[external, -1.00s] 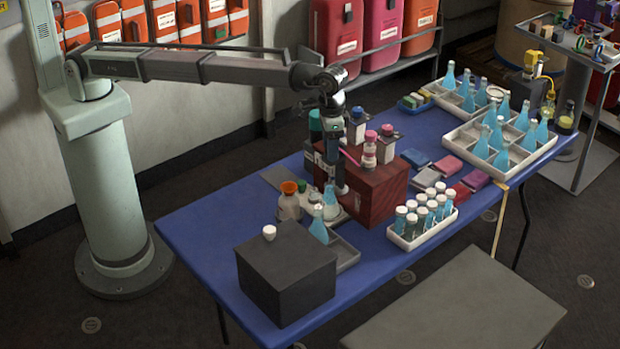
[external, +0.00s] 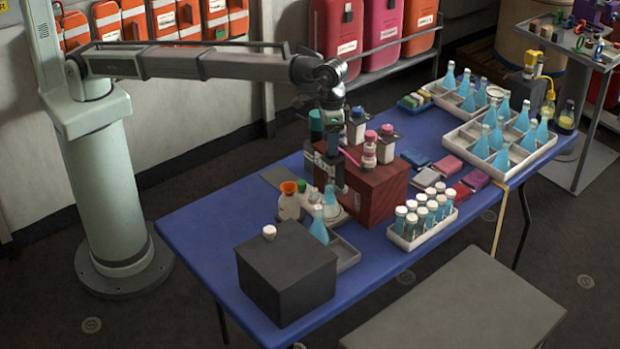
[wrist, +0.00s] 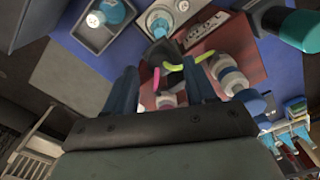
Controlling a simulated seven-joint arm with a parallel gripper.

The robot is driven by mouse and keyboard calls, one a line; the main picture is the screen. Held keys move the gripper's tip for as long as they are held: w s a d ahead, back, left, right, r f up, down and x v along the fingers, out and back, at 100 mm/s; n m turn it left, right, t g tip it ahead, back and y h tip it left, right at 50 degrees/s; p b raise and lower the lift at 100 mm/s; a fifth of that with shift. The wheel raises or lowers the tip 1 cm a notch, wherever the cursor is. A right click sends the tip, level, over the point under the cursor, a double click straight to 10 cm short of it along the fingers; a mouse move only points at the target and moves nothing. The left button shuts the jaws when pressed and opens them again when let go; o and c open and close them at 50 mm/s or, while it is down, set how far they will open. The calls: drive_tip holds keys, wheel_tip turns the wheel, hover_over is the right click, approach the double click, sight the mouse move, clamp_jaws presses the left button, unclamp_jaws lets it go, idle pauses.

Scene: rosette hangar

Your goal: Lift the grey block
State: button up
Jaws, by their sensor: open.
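A light grey block (external: 426,177) lies flat on the blue table, right of the dark red box (external: 375,200), among several coloured blocks. A smaller light piece beside it is hard to make out. A large dark grey box (external: 286,275) stands at the table's front left with a white-topped item on it. My gripper (external: 338,185) points down at the left side of the red box, left of the light grey block. In the wrist view my gripper (wrist: 163,85) has its two fingers apart. Coloured loops and bottles show beyond them; I cannot make out the light grey block there.
Bottles with coloured caps (external: 370,150) stand on the red box close to my gripper. A white rack of capped vials (external: 410,238) stands in front of it. Trays of blue flasks (external: 500,150) fill the right end. Bare blue tabletop (external: 205,235) shows at the left.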

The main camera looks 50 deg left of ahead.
drive_tip(key=shift+r, duration=2.4)
